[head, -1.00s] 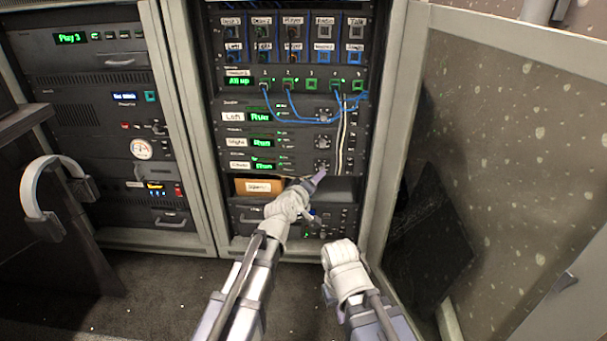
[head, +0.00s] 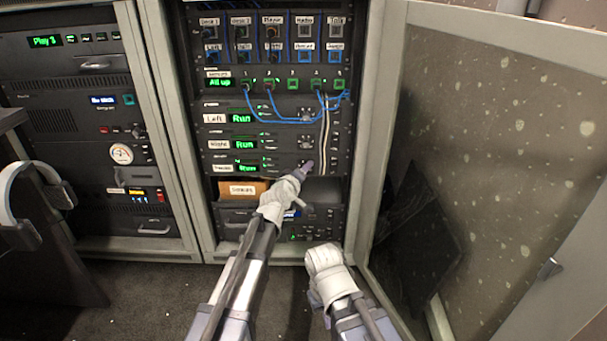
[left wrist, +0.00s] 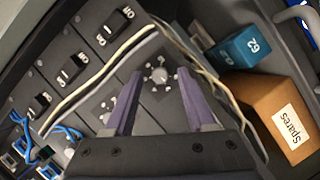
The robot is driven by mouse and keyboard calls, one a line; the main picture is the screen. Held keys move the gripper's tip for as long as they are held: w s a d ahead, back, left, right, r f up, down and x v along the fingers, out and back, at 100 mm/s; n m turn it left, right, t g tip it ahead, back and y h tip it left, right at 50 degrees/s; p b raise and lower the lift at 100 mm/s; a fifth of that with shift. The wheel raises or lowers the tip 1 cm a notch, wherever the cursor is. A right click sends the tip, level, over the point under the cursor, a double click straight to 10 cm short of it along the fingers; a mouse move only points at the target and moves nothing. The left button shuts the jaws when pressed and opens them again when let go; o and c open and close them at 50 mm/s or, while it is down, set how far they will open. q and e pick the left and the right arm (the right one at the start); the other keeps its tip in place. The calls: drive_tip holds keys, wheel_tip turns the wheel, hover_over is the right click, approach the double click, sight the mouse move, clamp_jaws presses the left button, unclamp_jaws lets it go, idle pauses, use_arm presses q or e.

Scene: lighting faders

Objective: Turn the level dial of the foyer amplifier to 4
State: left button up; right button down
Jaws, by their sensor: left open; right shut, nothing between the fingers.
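The foyer amplifier appears to be the lowest of three similar dark units, with a small blurred label (head: 224,168) and a green display; I cannot read the label surely. Its round grey level dial (left wrist: 161,77) shows in the left wrist view, ringed by pale marks. My left gripper (head: 307,168) reaches up to it in the head view, covering much of it. In the left wrist view its two purple fingers are open, one on each side of the dial. I cannot tell the dial's setting. My right gripper (head: 324,258) is low in front of the rack, shut and empty; its fingertips are hidden.
Pale and grey cables (left wrist: 104,72) run close beside the dial. A brown Spares box (left wrist: 285,118) and a teal box (left wrist: 238,48) sit in the shelf below. Blue cables (head: 285,118) hang above. An open door (head: 490,150) stands to the right.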

use_arm(q)
drive_tip(key=shift+c, duration=0.3)
clamp_jaws()
idle(0.3)
